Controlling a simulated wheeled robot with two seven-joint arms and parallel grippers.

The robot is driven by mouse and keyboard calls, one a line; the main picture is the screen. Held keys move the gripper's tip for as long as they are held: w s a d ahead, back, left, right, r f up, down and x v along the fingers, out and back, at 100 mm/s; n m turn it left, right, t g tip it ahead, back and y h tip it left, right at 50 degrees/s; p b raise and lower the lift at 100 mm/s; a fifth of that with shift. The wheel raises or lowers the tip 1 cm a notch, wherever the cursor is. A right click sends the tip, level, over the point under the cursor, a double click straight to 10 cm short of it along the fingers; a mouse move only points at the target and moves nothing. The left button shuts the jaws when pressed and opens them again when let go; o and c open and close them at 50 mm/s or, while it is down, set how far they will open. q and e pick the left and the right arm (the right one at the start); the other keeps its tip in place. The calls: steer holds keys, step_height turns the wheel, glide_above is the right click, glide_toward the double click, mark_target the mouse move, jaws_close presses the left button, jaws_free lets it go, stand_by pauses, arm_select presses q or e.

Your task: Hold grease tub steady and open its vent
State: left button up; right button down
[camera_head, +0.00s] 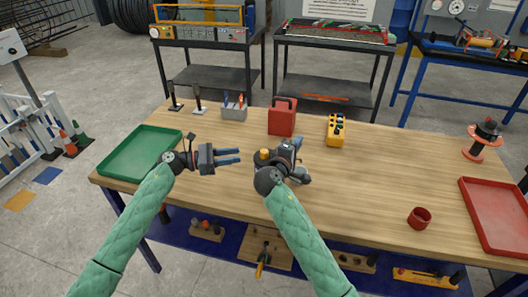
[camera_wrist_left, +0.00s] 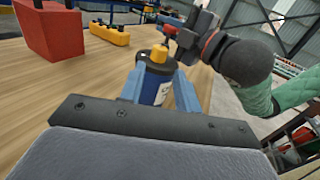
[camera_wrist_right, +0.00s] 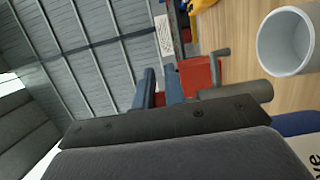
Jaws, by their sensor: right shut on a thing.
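The grease tub, a dark blue can with a yellow cap (camera_head: 264,154), stands on the bench; its blue side (camera_wrist_left: 150,84) shows upright in the left wrist view. My left gripper (camera_head: 238,157) is open, its fingers pointing right at the tub; in the left wrist view the tub stands beyond and between the fingertips. My right gripper (camera_wrist_right: 161,88) is just right of the tub and partly hides it in the head view. The tub's lettered label (camera_wrist_right: 309,152) shows at the right wrist view's corner.
A red can (camera_head: 283,117) and a yellow block (camera_head: 336,129) stand behind. A light grey open cylinder (camera_wrist_right: 285,42) is near my right gripper. A green tray (camera_head: 140,152) is left; a red tray (camera_head: 497,215) and red cup (camera_head: 419,218) are right. The right-centre bench is clear.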

mark_target(264, 151)
arm_select(q)
steer(key=d, duration=0.3)
steer(key=w+d, duration=0.1)
steer(key=d, duration=0.7)
steer(key=shift+w, duration=0.25)
steer(key=c, duration=0.7)
